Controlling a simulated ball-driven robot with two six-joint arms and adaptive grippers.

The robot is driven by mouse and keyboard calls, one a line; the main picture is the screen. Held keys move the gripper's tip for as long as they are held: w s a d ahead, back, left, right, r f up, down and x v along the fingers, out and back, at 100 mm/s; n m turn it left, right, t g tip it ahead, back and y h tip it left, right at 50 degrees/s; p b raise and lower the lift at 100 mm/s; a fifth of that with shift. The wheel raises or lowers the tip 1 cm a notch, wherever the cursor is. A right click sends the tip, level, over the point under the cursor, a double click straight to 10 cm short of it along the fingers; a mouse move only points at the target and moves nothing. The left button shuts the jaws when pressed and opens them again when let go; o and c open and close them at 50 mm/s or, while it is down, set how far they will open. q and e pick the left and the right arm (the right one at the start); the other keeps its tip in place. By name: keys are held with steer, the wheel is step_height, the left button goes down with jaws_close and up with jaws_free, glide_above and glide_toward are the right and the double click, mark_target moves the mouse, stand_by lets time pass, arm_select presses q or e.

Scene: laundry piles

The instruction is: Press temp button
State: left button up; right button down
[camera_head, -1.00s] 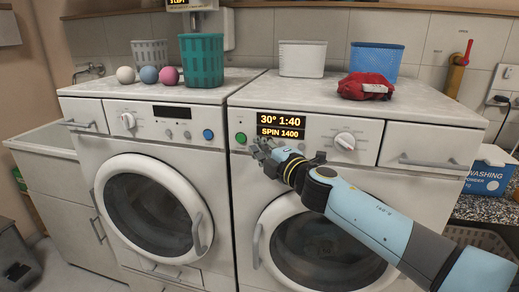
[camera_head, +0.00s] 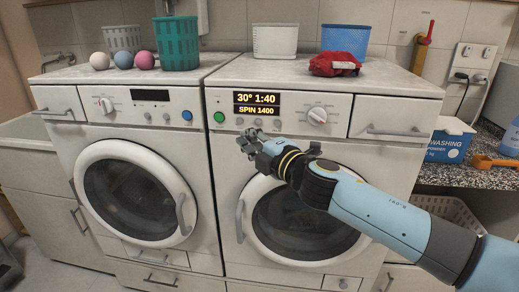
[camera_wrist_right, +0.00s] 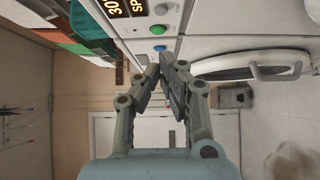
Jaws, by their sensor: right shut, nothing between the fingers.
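The right-hand washer's display (camera_head: 257,103) reads 30° 1:40 and SPIN 1400. Small grey buttons (camera_head: 240,121) sit just below it; their labels are too small to read, so I cannot tell which is temp. A green button (camera_head: 219,117) is left of the display and shows in the right wrist view (camera_wrist_right: 158,30). My right gripper (camera_head: 246,141) is shut and empty, in front of the washer just below the button row and apparently apart from it. Its fingertips meet in the right wrist view (camera_wrist_right: 164,62). My left gripper is out of view.
A round dial (camera_head: 317,115) is right of the display. The left washer (camera_head: 142,117) has a blue button (camera_head: 187,116). Baskets, balls and a red cloth (camera_head: 334,64) lie on top. The round door (camera_head: 304,215) is below my right arm.

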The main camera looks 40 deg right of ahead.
steer(key=shift+s+a+b, duration=0.15)
steer(key=shift+s+b, duration=0.15)
steer(key=shift+s, duration=0.7)
steer(key=shift+s+a+b, duration=0.1)
steer(key=shift+s+b, duration=0.15)
steer(key=shift+s, duration=0.75)
